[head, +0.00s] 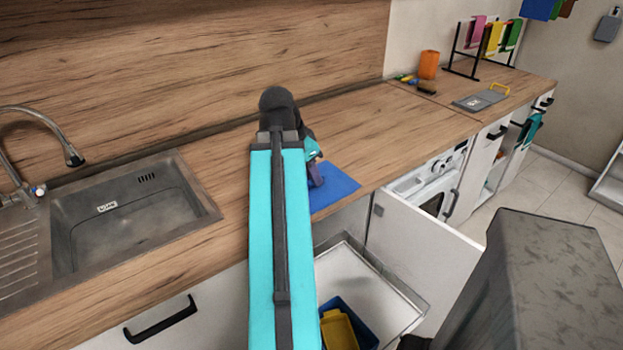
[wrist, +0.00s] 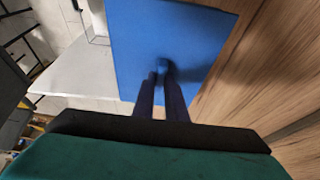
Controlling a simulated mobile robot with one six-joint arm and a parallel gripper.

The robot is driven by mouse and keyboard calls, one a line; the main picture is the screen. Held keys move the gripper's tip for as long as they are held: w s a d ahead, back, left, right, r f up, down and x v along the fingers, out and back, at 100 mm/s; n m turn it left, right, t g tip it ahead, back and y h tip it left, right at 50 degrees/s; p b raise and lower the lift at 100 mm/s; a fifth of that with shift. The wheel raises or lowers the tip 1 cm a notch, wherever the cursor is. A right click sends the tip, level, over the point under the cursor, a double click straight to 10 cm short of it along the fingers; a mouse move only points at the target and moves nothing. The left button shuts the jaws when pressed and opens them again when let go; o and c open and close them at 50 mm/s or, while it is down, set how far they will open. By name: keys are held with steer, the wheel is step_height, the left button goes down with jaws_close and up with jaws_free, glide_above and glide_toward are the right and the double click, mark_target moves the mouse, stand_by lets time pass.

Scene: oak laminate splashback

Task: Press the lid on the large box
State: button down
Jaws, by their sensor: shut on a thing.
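The lid is a flat blue square with a small blue knob, at the counter's front edge in the head view (head: 340,186). In the wrist view the lid (wrist: 135,50) fills the top middle. My gripper (head: 316,180) is over the lid, partly hidden by my arm. In the wrist view its two dark fingers (wrist: 161,75) are shut on the knob. I cannot tell whether the lid touches the counter. A dark blue box (head: 363,328) stands low in the open drawer, partly hidden by my arm and the frame edge. I cannot tell whether it is the large box.
A yellow container (head: 338,330) sits at the blue box. The pulled-out drawer (head: 365,290) and an open cabinet door (head: 420,235) stand below the counter. A sink (head: 125,215) is at left. An orange cup (head: 428,65) and a grey board (head: 480,100) are farther right. The middle counter is mostly clear.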

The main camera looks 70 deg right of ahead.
steer(key=w+a+n, duration=0.2)
steer(key=w, duration=0.4)
steer(key=w+a+n+t, duration=0.1)
steer(key=w+a+n, duration=0.1)
steer(key=w, duration=0.4)
steer(key=w+a+n+t, duration=0.1)
steer(key=w+a+n, duration=0.1)
steer(key=w, duration=0.3)
steer(key=shift+w+a+f+n+h, duration=0.1)
steer(key=shift+w+f+n+h, duration=0.2)
steer(key=shift+w+h, duration=0.1)
steer(key=w+a+n+t, duration=0.3)
steer(key=w+a+n, duration=0.3)
steer(key=w+a, duration=0.75)
steer(key=w+a+n+y, duration=0.1)
steer(key=w+a+n, duration=0.3)
steer(key=a, duration=0.7)
steer(key=w+a+n+t+y, duration=0.1)
steer(key=w+a+n+y, duration=0.1)
steer(key=w+a+n, duration=0.2)
steer(key=w+a+n+y, duration=0.1)
steer(key=w+a+n, duration=0.3)
steer(key=w+a, duration=0.5)
steer(key=shift+w+a+f+t, duration=0.1)
steer(key=shift+a+t, duration=0.1)
steer(key=shift+a, duration=2.05)
steer(key=shift+w+a+f+t, duration=0.1)
steer(key=shift+a+t, duration=0.1)
steer(key=shift+a, duration=2)
steer(key=shift+d, duration=0.15)
